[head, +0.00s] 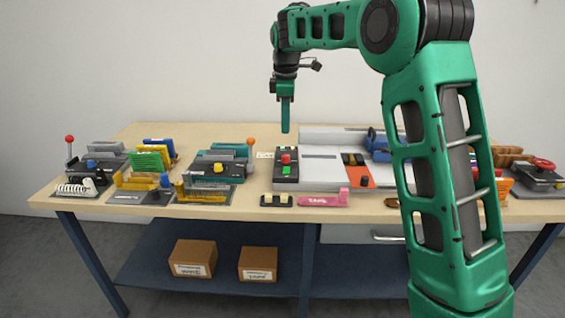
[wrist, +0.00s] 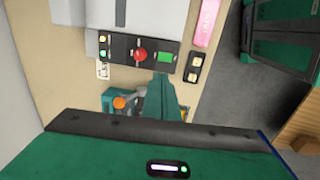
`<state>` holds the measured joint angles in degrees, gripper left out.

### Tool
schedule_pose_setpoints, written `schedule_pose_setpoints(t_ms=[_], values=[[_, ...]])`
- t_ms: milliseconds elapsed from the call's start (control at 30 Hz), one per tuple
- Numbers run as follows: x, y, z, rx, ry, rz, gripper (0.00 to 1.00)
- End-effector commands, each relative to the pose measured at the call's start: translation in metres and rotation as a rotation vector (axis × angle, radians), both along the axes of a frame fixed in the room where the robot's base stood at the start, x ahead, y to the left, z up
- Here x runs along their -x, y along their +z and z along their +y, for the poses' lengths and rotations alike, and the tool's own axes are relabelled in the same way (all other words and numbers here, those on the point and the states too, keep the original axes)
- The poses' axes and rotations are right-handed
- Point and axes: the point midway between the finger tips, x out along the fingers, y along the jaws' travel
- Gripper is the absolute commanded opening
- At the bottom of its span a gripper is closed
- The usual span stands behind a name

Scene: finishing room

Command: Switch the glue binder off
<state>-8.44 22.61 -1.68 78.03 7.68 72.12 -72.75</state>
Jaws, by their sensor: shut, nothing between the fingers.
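A long pale machine (head: 320,174), probably the glue binder, stands in the middle of the table. A dark control panel (head: 286,178) is on its left end and also shows in the wrist view (wrist: 122,52). The panel bears a red mushroom button (wrist: 140,55), a green button (wrist: 165,57) and two small lamps, one yellowish (wrist: 103,40) and one green (wrist: 103,53), both looking lit. My gripper (head: 285,130) points down above the panel, shut and empty, apart from the buttons. Its fingers (wrist: 163,78) also show in the wrist view.
A grey-topped machine with an orange knob (head: 215,170) stands left of the panel. Other machines crowd the left; my arm hides part of the right.

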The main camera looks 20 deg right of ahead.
Motion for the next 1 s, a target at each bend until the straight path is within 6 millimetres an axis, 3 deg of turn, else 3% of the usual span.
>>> schedule_pose_setpoints(t_ms=[267,433,1000], values=[[0.000,-0.001,0.000,0.000,-0.002,0.000,0.00],[0.000,-0.013,-0.001,0.001,-0.003,0.003,0.00],[-0.012,-0.112,-0.005,0.001,-0.004,0.002,0.00]])
